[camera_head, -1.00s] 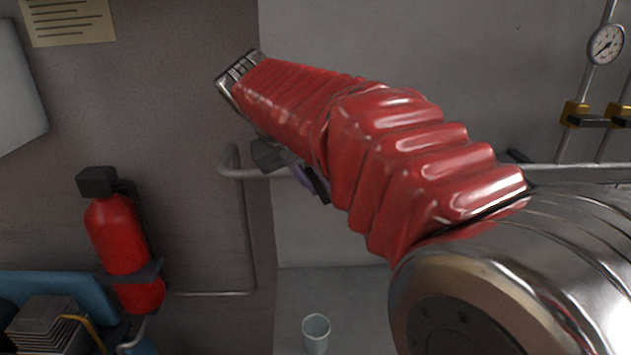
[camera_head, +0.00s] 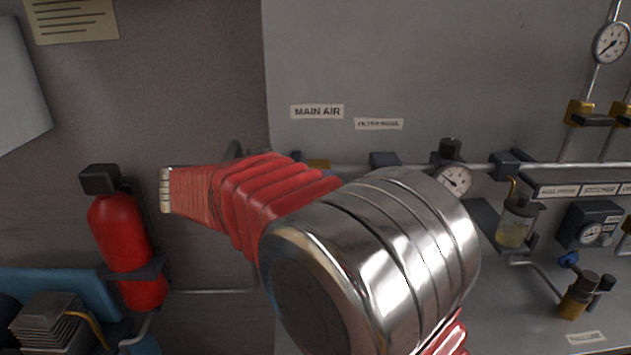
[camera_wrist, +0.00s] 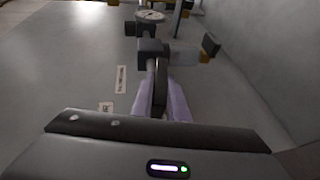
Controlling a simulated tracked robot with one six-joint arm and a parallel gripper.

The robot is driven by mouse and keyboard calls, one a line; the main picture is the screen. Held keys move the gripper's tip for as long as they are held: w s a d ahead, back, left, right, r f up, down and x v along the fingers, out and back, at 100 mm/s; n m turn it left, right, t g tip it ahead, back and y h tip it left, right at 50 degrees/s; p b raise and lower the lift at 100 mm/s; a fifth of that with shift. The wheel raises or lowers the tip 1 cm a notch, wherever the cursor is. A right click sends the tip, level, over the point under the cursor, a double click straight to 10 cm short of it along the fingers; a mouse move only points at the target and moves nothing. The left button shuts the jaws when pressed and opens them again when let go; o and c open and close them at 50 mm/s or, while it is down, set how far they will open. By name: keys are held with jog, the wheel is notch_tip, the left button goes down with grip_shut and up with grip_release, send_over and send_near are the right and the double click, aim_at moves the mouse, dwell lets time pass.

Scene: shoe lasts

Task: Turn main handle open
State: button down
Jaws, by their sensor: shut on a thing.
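The main handle (camera_wrist: 160,88) shows in the wrist view as a dark narrow lever on the pipe line. My gripper (camera_wrist: 160,96) has its two pale purple fingers on either side of it, shut on it. In the head view my red-sleeved arm and steel joint hide the gripper and the handle. The "MAIN AIR" label (camera_head: 316,111) is on the grey panel just above, and a bit of brass (camera_head: 319,163) shows on the pipe below it. The handle's exact angle to the pipe is hard to tell.
The pipe runs right past a gauge (camera_head: 453,181) and a filter bowl (camera_head: 516,222). More gauges, valves and labels crowd the right side. A red fire extinguisher (camera_head: 122,240) hangs on the wall at left. The panel above the pipe is mostly clear.

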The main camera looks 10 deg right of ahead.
jog(key=shift+a+f+n+t+h, duration=0.15)
jog(key=shift+n+h, duration=0.1)
jog(key=shift+h, duration=0.3)
jog(key=shift+f+n+t+h, duration=0.15)
jog(key=shift+n+h, duration=0.1)
jog(key=shift+h, duration=0.3)
jog(key=c, duration=1.7)
grip_release()
jog(key=shift+r, duration=0.1)
jog(key=v, duration=1.2)
jog(key=shift+w, duration=0.1)
